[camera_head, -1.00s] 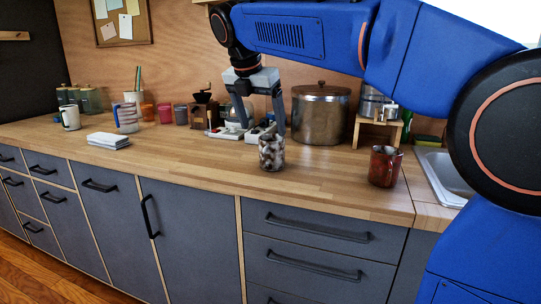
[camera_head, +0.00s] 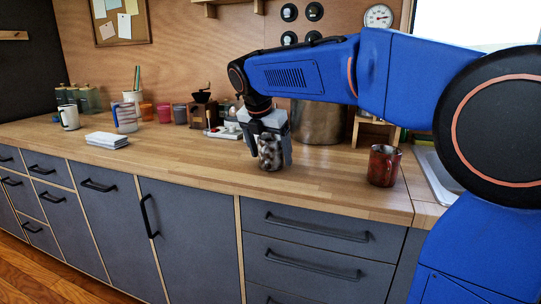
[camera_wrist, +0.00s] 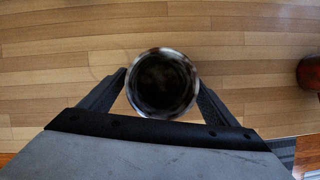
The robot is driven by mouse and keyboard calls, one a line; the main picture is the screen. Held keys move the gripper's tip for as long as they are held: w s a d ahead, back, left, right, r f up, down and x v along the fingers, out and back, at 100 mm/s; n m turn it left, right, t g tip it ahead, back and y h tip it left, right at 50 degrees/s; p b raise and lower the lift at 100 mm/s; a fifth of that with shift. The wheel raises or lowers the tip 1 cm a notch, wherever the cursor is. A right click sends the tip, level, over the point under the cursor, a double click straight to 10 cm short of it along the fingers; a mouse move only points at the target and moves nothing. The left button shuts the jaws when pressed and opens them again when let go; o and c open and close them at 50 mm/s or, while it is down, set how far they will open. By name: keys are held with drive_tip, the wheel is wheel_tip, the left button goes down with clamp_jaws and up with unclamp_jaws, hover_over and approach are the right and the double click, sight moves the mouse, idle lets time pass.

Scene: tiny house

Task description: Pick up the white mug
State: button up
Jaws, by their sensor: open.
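A plain white mug (camera_head: 69,117) stands upright at the far left of the wooden counter, well away from my gripper. My gripper (camera_head: 269,156) points down, open, with its fingers on either side of a brown-and-white mottled cup (camera_head: 271,150) near the counter's middle. In the wrist view the mottled cup (camera_wrist: 162,84) is seen from above, its dark inside facing up between the two fingers. I cannot tell whether the fingers touch it. A white mug with coloured stripes (camera_head: 125,118) stands right of the plain white one.
A reddish-brown mug (camera_head: 383,166) stands to the right, near the sink (camera_head: 436,178). A large metal pot (camera_head: 318,123) and a coffee grinder (camera_head: 201,113) stand behind. A folded white cloth (camera_head: 107,140) lies at the left. The front counter strip (camera_head: 200,160) is clear.

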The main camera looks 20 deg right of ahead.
drive_tip(key=shift+f, duration=0.2)
drive_tip(key=c, duration=1.4)
drive_tip(key=shift+o, duration=0.2)
drive_tip(key=shift+r, duration=0.1)
